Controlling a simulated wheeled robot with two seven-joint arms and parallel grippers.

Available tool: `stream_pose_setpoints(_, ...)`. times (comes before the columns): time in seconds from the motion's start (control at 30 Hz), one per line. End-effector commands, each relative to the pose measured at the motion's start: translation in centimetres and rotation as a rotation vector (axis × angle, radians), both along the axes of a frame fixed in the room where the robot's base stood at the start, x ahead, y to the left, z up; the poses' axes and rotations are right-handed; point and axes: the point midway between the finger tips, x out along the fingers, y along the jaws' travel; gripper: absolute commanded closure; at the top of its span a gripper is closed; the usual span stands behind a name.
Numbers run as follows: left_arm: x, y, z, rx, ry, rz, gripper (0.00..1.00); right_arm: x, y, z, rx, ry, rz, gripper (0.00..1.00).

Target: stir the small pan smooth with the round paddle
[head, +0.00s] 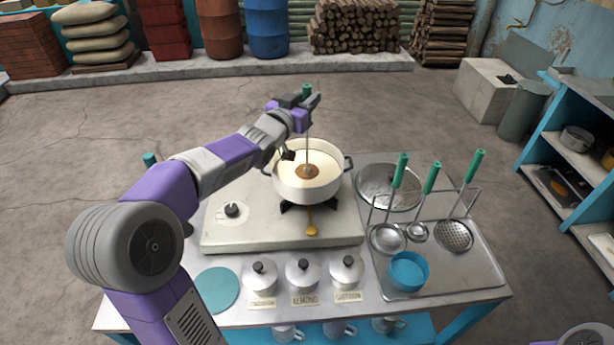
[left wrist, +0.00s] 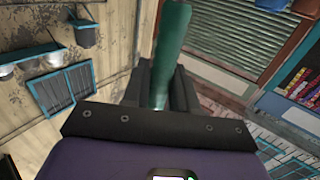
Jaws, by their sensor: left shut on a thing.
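The small pan (head: 291,193) is a white, two-handled pot on the burner, holding pale cream liquid. My left gripper (head: 304,107) is above it, shut on the green handle of the round paddle (head: 313,171). The green handle also fills the middle of the left wrist view (left wrist: 172,45), between the dark fingers. The paddle's thin shaft runs down into the pan, and its round brown disc shows within the liquid's outline. I cannot tell how deep the disc sits. My right gripper is not in view.
The pan stands on a pale stove block (head: 225,240) with a dark knob. To the right, green-handled ladles and a skimmer (head: 455,235) lean on a rack by a blue bowl (head: 408,270). Lidded pots (head: 304,273) and a teal disc (head: 217,290) line the front. A blue shelf (head: 540,150) stands right.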

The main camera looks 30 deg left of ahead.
Motion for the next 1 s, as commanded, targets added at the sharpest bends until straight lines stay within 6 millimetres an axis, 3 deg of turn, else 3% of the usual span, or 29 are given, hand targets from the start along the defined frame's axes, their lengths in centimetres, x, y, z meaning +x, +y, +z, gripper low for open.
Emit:
stream_pose_setpoints(0.27,0.0,0.0,0.9,0.000,-0.003,0.000,1.00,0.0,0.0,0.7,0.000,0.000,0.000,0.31)
stream_pose_setpoints(1.0,0.0,0.0,6.9,0.001,-0.003,0.000,1.00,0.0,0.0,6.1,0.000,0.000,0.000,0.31)
